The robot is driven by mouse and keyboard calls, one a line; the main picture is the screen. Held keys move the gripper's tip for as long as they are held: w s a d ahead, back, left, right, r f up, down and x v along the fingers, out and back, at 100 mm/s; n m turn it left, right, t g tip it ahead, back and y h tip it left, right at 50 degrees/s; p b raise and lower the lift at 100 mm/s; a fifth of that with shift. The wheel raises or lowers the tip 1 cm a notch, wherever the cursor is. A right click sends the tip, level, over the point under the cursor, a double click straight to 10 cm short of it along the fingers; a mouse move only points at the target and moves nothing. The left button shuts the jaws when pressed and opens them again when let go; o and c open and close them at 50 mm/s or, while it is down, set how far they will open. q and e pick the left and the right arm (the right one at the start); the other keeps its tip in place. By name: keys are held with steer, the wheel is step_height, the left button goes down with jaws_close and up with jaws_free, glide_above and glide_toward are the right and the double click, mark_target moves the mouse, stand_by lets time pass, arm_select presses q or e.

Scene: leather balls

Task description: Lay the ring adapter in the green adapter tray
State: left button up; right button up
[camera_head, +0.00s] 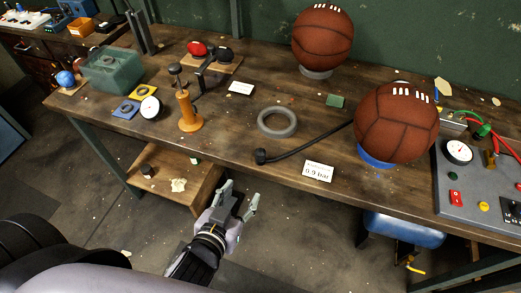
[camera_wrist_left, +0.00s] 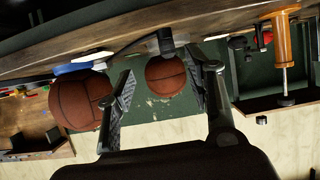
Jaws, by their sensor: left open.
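My left gripper (camera_head: 240,195) is open and empty in the head view, in front of the table's front edge. The left wrist view shows its two fingers spread apart (camera_wrist_left: 163,85), with nothing held between them. No piece is clearly recognisable as the ring adapter; a plain grey ring (camera_head: 277,132) lies flat mid-table. Small dark rings sit on a yellow plate (camera_head: 153,98) and a blue plate (camera_head: 119,113). My right gripper is not in view.
Two leather balls (camera_head: 321,40) (camera_head: 397,122) rest on stands. A control panel (camera_head: 478,190) fills the right. A low wooden shelf (camera_head: 185,180) sits beneath.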

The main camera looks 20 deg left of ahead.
arm_select(q)
steer(key=r, duration=0.2)
steer(key=p, duration=0.3)
glide_toward(259, 158)
steer(key=x, duration=0.6)
steer(key=shift+w+d+f, duration=0.15)
steer(key=p+x, duration=0.1)
steer(key=x, duration=0.3)
steer(key=shift+w+a, duration=0.2)
steer(key=shift+w, duration=0.15)
steer(key=shift+w+f, duration=0.15)
steer(key=shift+w, duration=0.15)
steer(key=shift+c, duration=0.2)
steer(key=shift+s, duration=0.1)
steer(key=shift+c, duration=0.6)
jaws_close()
